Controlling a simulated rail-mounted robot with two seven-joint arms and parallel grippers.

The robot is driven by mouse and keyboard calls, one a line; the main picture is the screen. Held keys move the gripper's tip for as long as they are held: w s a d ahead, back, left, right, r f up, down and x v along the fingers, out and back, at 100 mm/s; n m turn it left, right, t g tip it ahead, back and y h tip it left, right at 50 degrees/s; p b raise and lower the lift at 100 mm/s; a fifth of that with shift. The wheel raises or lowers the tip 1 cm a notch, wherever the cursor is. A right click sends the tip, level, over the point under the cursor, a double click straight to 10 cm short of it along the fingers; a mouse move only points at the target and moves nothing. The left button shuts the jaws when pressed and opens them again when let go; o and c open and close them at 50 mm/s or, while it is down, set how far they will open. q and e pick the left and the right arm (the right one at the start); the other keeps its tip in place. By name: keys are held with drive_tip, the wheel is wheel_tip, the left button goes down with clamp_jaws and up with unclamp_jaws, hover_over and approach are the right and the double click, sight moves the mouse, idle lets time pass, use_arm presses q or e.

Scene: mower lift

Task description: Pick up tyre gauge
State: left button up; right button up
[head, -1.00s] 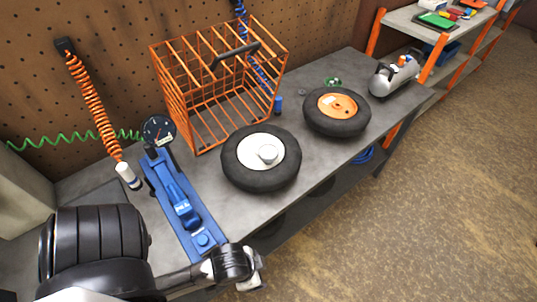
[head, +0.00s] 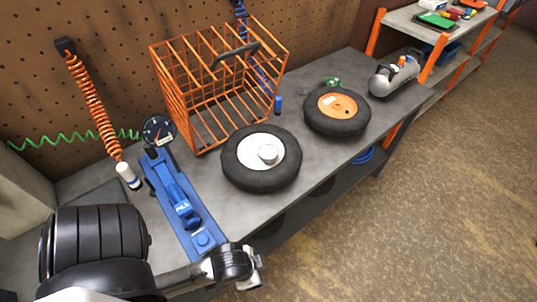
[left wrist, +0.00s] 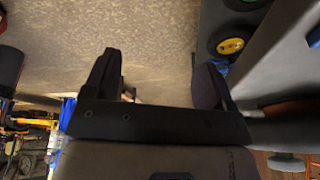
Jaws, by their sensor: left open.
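A round dial gauge (head: 158,130) with a black rim and a red needle stands at the far end of a blue tool (head: 185,205) on the workbench. I cannot tell whether the gauge is fixed to that tool. My left gripper (head: 256,272) is at the bench's front edge, near the close end of the blue tool and well apart from the gauge; its fingers barely show there. In the left wrist view my left gripper (left wrist: 156,75) has its two dark fingers spread, with nothing between them. The gauge is not recognisable in that view. My right gripper is not in view.
An orange wire basket (head: 215,85) stands behind a white-hubbed wheel (head: 262,185) and an orange-hubbed wheel (head: 338,122) on the grey bench (head: 225,210). A coiled orange hose (head: 92,105) hangs left of the gauge. A silver tank (head: 393,78) stands at the far end.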

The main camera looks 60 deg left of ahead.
use_arm(q)
drive_tip(key=o, duration=0.4)
drive_tip(key=shift+c, duration=0.2)
drive_tip(key=shift+d, duration=0.15)
